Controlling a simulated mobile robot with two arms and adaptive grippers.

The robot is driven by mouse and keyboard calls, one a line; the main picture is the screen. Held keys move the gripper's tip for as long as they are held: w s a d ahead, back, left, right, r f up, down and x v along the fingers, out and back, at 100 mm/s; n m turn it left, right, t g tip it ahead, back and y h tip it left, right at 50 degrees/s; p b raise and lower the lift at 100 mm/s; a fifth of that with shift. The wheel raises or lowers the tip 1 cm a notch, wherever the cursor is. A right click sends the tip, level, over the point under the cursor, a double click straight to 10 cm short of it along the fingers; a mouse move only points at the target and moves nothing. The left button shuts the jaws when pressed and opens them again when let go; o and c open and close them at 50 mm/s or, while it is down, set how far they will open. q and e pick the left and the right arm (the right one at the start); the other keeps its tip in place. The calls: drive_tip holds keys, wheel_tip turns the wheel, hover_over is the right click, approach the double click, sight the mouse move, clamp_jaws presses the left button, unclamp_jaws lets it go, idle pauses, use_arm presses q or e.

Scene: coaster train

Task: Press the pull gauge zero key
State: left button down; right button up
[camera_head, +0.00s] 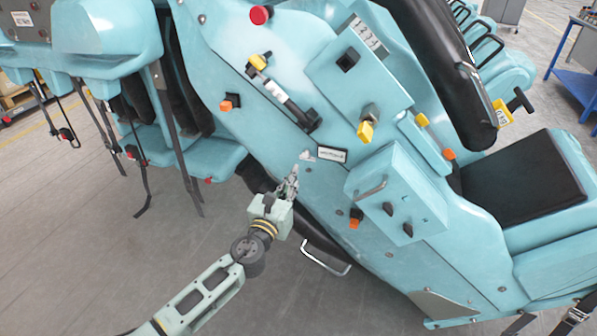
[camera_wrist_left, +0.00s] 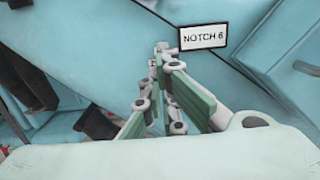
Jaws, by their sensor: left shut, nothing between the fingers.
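My left gripper (camera_head: 292,172) is shut and empty, in front of the teal side of the coaster car (camera_head: 285,140). Its fingertips are just below and left of a small white label (camera_head: 331,154). In the left wrist view the shut fingertips (camera_wrist_left: 162,48) point at the teal panel beside this label, which reads NOTCH 6 (camera_wrist_left: 203,37). I cannot make out a pull gauge or its zero key for sure. A slim grey and black device with a yellow end (camera_head: 285,97) is mounted above the gripper. Whether the fingertips touch the panel is unclear. My right gripper is not in view.
A teal box with a handle and dark knobs (camera_head: 400,190) stands out right of the gripper. A yellow-tipped knob (camera_head: 366,131), orange knobs and a red button (camera_head: 260,15) project from the car. A metal handle (camera_head: 325,262) juts out below.

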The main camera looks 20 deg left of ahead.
use_arm(q)
drive_tip(key=s, duration=0.5)
drive_tip(key=shift+s+a, duration=0.1)
drive_tip(key=shift+s, duration=0.3)
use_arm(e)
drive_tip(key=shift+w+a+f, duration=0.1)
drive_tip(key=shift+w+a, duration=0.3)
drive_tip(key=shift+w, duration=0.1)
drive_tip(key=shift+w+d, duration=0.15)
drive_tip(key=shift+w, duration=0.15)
